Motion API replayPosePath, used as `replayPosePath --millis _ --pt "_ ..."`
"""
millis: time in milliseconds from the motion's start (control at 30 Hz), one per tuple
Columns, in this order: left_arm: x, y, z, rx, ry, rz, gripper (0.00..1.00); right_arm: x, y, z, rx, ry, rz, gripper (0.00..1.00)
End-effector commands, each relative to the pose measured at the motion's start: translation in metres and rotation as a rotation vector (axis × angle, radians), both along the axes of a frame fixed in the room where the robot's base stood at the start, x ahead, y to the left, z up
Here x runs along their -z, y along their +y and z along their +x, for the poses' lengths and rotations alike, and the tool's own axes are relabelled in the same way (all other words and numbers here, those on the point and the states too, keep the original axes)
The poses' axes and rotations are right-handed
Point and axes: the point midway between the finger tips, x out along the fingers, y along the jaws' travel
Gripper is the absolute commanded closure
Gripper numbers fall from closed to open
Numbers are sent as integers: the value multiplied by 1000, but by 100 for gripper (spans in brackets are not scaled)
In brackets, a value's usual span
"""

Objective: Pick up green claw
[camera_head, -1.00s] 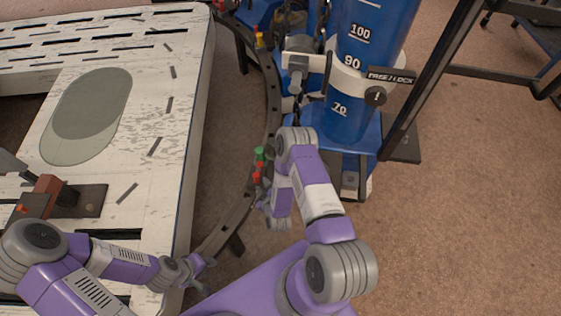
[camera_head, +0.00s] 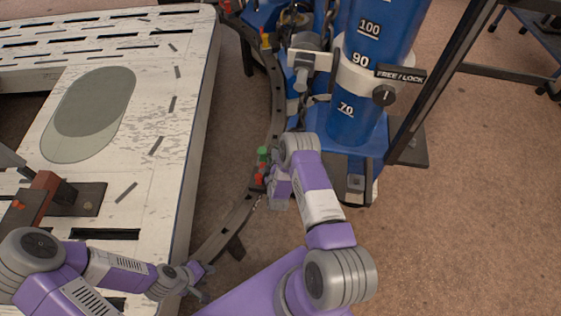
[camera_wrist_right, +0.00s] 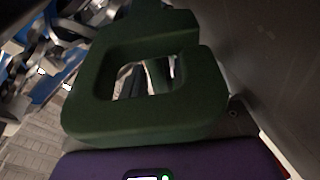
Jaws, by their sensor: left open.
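The green claw (camera_head: 263,153) shows as a small green piece on the dark curved rail, just above a red piece (camera_head: 260,180). In the right wrist view, a dark green frame-like body (camera_wrist_right: 150,75) with a squarish opening fills the middle, very close to the camera; it appears to be the claw. My right gripper (camera_head: 266,184) is at the rail beside the green and red pieces. Its fingertips are hidden, so I cannot tell whether it grips the claw. My left gripper (camera_head: 206,281) is open and empty near the table's right edge, low in the head view.
The dark curved rail (camera_head: 276,100) runs between the white slotted table (camera_head: 150,190) and a blue cylinder (camera_head: 355,110) with a free/lock knob. A red-brown clamp (camera_head: 40,195) sits on the table's left. Brown floor is open at right.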

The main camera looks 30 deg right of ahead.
Motion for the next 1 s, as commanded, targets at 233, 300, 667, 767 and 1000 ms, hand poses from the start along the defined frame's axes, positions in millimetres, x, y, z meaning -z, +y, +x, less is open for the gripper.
replayPosePath --millis 233,300,667,767,1000 --pt "0 0 0 0 0 0 60 -1 0 4 -4 -2 3 63" --pt "0 0 0 0 0 0 60 -1 1 4 -5 -2 3 72" --pt "0 0 0 0 -1 0 60 -1 1 4 -6 -3 3 100" --pt "0 0 0 0 0 0 60 -3 1 5 -7 -8 1 100" --pt "-1 0 0 0 0 0 60 -5 2 5 -7 -8 1 100"
